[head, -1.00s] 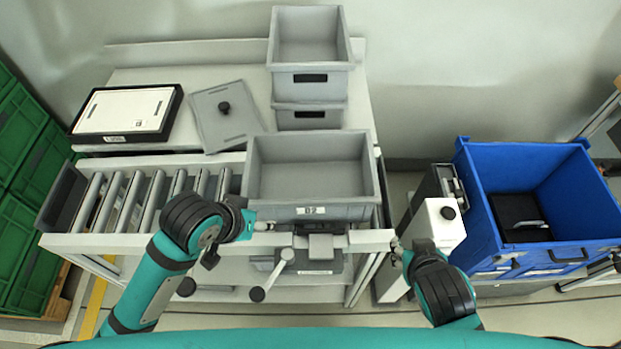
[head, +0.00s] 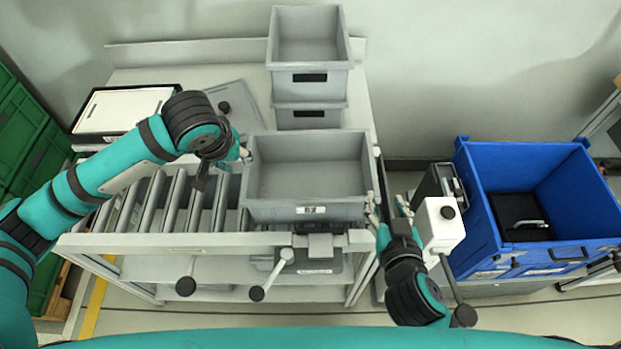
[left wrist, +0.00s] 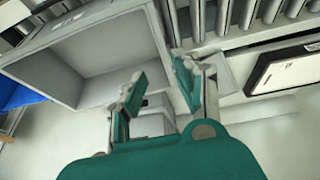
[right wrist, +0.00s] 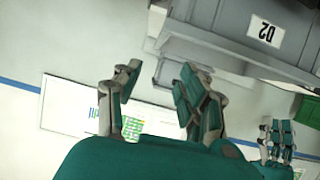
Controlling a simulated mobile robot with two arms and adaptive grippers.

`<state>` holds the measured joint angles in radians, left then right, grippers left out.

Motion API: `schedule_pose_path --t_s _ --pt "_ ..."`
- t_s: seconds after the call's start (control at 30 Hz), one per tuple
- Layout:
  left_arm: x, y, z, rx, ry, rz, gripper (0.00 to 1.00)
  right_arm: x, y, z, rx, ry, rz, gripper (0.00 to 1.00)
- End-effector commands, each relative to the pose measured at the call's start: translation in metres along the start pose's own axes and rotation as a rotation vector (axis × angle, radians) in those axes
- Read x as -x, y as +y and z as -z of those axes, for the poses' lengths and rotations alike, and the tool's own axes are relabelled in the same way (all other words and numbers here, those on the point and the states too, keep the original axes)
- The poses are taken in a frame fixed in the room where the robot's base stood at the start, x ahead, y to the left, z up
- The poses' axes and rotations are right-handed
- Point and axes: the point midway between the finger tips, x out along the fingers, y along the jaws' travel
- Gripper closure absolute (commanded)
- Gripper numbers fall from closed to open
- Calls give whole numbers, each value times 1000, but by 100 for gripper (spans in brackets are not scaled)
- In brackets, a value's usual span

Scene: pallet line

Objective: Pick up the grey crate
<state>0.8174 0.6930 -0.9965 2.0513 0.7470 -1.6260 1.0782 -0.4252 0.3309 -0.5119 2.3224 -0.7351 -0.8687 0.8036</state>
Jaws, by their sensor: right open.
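The grey crate (head: 312,212), labelled D2, sits upright and empty at the right end of the roller conveyor. My left gripper (head: 242,154) is at the crate's left side, by its far left corner; in the left wrist view its fingers (left wrist: 158,88) are spread with nothing between them, and the crate (left wrist: 90,55) is at the upper left. My right gripper (head: 373,208) is open at the crate's near right corner. In the right wrist view its fingers (right wrist: 155,92) are apart and empty below the crate (right wrist: 225,25). Exact contact with the crate cannot be told.
Two stacked grey crates (head: 310,80) stand behind, with a grey lid (head: 232,100) and a white-topped black case (head: 122,108) to their left. A blue bin (head: 480,215) and a white device (head: 440,226) are on the right. Levers (head: 268,280) hang at the conveyor front.

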Motion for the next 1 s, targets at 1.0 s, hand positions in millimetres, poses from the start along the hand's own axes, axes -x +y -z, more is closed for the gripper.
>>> schedule_pose_path --t_s 1.0 --pt "-162 1 0 -1 0 0 68 -163 0 0 1 -1 -1 59"
